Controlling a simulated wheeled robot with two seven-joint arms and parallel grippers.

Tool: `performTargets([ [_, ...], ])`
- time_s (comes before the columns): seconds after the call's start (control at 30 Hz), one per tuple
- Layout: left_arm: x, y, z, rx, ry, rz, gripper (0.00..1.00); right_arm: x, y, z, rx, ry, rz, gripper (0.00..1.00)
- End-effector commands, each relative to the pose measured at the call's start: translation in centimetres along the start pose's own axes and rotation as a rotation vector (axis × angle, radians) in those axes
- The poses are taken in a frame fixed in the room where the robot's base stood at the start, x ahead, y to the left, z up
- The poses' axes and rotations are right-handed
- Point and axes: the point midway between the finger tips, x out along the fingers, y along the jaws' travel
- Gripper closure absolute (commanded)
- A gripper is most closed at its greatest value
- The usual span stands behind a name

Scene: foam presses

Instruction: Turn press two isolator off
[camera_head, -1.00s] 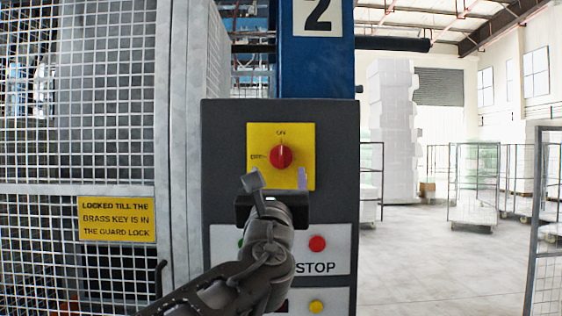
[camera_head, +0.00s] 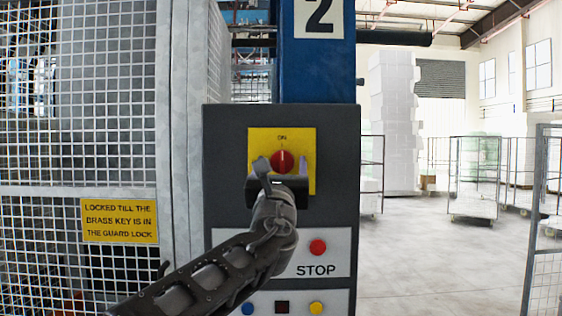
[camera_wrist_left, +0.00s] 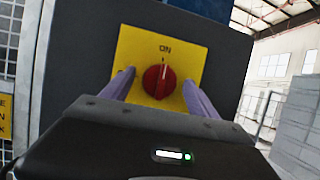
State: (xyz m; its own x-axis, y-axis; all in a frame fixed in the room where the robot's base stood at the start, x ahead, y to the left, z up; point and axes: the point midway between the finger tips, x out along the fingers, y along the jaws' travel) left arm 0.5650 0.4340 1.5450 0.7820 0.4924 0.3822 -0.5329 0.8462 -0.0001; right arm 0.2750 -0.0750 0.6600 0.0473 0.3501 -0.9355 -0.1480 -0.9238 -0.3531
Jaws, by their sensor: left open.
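The press two isolator is a red rotary knob (camera_head: 282,160) on a yellow plate (camera_head: 309,138), set in a dark grey panel under the number 2 sign (camera_head: 319,16). Its white mark points up at ON. The knob also shows in the left wrist view (camera_wrist_left: 159,81), mark up. My left gripper (camera_head: 282,166) is open in front of the plate, its hand just below the knob. In the left wrist view its two purple fingers (camera_wrist_left: 159,87) stand apart, one on each side of the knob. I see no clear contact. My right gripper is not in view.
Below on the panel are a red STOP button (camera_head: 317,247) and blue, black and yellow buttons (camera_head: 316,308). A mesh guard (camera_head: 75,130) with a yellow key notice (camera_head: 120,220) stands left. Open floor with wire trolleys (camera_head: 474,180) lies right.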

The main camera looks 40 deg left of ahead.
Motion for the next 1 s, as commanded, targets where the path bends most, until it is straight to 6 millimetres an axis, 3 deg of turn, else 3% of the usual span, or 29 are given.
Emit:
performTargets([
  [0.2, -0.02, 0.01, -0.03, 0.0, 0.0, 0.0, 0.32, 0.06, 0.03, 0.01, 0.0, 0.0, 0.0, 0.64],
  [0.9, -0.05, -0.02, 0.0, 0.0, 0.0, -0.001, 0.9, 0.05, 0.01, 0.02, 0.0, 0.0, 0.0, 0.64],
  [1.0, -0.05, -0.02, 0.0, 0.0, 0.0, -0.001, 0.93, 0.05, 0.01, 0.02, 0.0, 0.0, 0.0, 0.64],
])
